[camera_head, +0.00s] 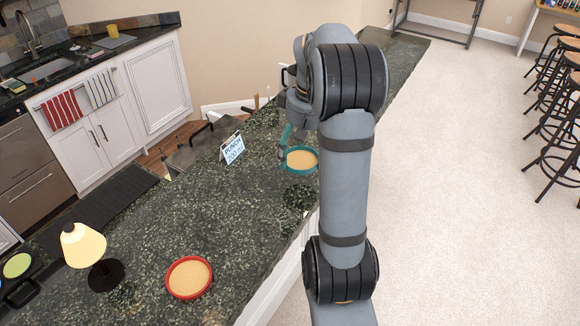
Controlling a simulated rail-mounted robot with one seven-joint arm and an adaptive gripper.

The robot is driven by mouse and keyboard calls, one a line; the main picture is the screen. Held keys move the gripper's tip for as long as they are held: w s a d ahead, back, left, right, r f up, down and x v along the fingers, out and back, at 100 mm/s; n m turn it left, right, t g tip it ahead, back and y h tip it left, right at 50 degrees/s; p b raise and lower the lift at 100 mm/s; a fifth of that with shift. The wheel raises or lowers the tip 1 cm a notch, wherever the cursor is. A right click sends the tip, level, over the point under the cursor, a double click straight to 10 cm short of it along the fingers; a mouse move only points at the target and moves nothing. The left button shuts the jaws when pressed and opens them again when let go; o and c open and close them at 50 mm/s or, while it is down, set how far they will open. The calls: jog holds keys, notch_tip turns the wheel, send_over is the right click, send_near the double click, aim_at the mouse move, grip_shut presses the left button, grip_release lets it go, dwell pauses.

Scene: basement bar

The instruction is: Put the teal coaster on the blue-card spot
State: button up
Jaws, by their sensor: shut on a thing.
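The teal coaster (302,169), a round piece with a teal rim and tan middle, is at the counter's right side, just left of my arm. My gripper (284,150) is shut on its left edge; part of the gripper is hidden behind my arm. A dark patch shows on the counter below the coaster, so it looks raised, though the height is hard to tell. A small standing card (233,149) with blue lettering, seeming to read "PUNCH", stands on the counter left of the coaster. I cannot make out a marked blue-card spot.
A red-rimmed coaster (189,278) lies on the dark speckled counter (235,215) at the front. A lit lamp (84,245) stands left of it. A black tray (20,290) with a green disc is at far left. The counter between card and red coaster is clear.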

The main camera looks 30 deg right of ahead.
aim_at(290, 159)
jog(key=shift+w+a+f+p, duration=0.3)
jog(key=shift+w+a+f, duration=0.7)
jog(key=shift+w+a, duration=0.2)
jog(key=shift+w+f+p, duration=0.1)
jog(key=shift+f+p, duration=0.2)
jog(key=shift+f, duration=1.75)
jog(key=shift+f, duration=0.2)
jog(key=o, duration=1.1)
jog(key=shift+r, duration=0.1)
jog(key=r, duration=0.4)
jog(key=s+r, duration=0.1)
jog(key=r, duration=0.7)
jog(key=shift+s+r, duration=0.1)
jog(key=shift+s, duration=0.15)
